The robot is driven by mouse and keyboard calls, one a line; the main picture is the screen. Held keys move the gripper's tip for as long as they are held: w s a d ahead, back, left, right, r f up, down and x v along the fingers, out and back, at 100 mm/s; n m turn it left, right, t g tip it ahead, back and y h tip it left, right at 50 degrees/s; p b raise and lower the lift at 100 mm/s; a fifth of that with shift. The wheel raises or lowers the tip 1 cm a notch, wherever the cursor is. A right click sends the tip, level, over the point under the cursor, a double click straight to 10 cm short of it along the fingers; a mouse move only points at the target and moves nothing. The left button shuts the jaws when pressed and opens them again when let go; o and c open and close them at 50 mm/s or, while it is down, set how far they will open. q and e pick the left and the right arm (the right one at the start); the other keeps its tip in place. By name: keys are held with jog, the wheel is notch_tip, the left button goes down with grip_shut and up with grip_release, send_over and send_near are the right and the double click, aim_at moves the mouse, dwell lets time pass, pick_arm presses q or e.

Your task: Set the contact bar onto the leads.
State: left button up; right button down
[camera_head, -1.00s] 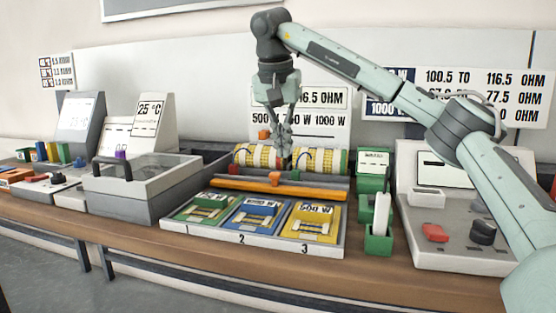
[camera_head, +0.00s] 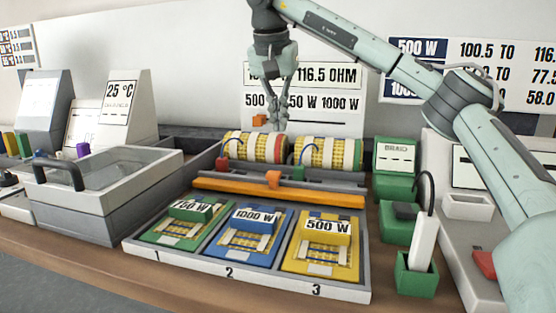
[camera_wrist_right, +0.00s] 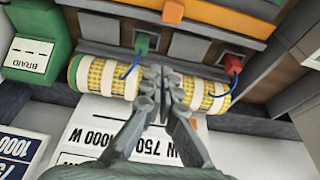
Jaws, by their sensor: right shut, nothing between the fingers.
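My right gripper (camera_head: 276,122) is shut and empty just above the yellow mesh rolls; in the right wrist view its fingertips (camera_wrist_right: 163,82) overlap the gap between them. The left roll (camera_head: 254,147) and right roll (camera_head: 328,153) carry blue wires. Three trays hold mesh pieces with blue strips: green at 1 (camera_head: 177,226), blue at 2 (camera_head: 246,235), yellow at 3 (camera_head: 322,250). I cannot tell for sure which part is the contact bar; a white block (camera_head: 424,238) with a black cord stands upright in a green holder (camera_head: 416,278). My left gripper is not in view.
An orange bar (camera_head: 280,191) with an orange knob runs before the rolls. A green BRAID box (camera_head: 396,172) stands right of them. A grey lidded box (camera_head: 105,180) is at left. A grey unit with a red button (camera_head: 484,263) is at right, partly behind my arm.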

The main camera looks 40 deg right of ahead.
aim_at(274, 184)
jog(key=shift+s, duration=0.1)
jog(key=x, duration=1)
jog(key=shift+f, duration=0.2)
jog(key=shift+s+a+r, duration=0.25)
jog(key=shift+s+a, duration=0.55)
jog(key=shift+a, duration=0.3)
jog(key=shift+s+a, duration=0.4)
jog(key=shift+a, duration=0.05)
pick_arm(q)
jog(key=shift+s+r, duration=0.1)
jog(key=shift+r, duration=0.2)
